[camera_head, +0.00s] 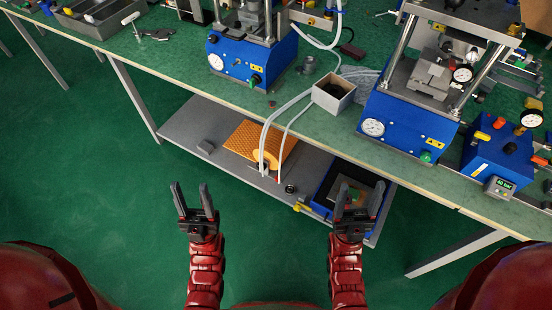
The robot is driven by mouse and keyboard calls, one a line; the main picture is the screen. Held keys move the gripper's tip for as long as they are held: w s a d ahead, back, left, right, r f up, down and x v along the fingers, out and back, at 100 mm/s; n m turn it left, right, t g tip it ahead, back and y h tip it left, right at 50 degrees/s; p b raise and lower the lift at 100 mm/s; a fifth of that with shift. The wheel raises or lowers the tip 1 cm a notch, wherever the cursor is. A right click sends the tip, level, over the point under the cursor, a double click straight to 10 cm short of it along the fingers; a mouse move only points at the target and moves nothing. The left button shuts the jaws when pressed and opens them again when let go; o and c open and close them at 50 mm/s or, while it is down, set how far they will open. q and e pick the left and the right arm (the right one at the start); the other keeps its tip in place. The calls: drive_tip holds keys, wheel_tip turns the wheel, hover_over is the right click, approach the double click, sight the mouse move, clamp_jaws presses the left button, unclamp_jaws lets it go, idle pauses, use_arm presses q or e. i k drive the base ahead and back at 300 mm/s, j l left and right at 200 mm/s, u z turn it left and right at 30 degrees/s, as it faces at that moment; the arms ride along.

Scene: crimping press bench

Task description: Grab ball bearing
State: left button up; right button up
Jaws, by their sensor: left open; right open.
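A small dark ring-shaped part (290,188), which looks like a ball bearing, lies on the lower grey shelf (205,120), beside the blue bin. It is small in the picture, so I cannot be sure what it is. My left gripper (191,190) is open and empty, with its fingers pointing away from me, left of the ring part and in front of the shelf. My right gripper (358,190) is open, right of the ring part, and overlaps the blue bin in the picture. I see nothing between its fingers.
A blue bin (323,190) and an orange perforated roll (258,140) are on the lower shelf. Above it is the green bench top (180,62) with blue presses (236,62) (400,128) and an open box (334,92). White hoses hang over the bench edge.

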sight(292, 187)
drive_tip(key=k+j+z, duration=0.25)
drive_tip(key=k+j, duration=0.25)
drive_tip(key=j, duration=0.25)
drive_tip(key=k+j+z, duration=0.25)
drive_tip(key=k+j, duration=0.3)
drive_tip(key=j, duration=0.15)
drive_tip(key=i+l, duration=0.1)
drive_tip(key=i, duration=0.15)
drive_tip(key=i+l, duration=0.15)
drive_tip(key=i, duration=0.15)
drive_tip(key=i+l+u, duration=0.15)
drive_tip(key=l, duration=0.3)
drive_tip(key=i+l+u, duration=0.2)
drive_tip(key=l, duration=0.3)
drive_tip(key=l+u, duration=0.15)
drive_tip(key=l, duration=0.3)
drive_tip(key=i+l+u, duration=0.2)
drive_tip(key=l, duration=0.3)
drive_tip(key=k, duration=0.1)
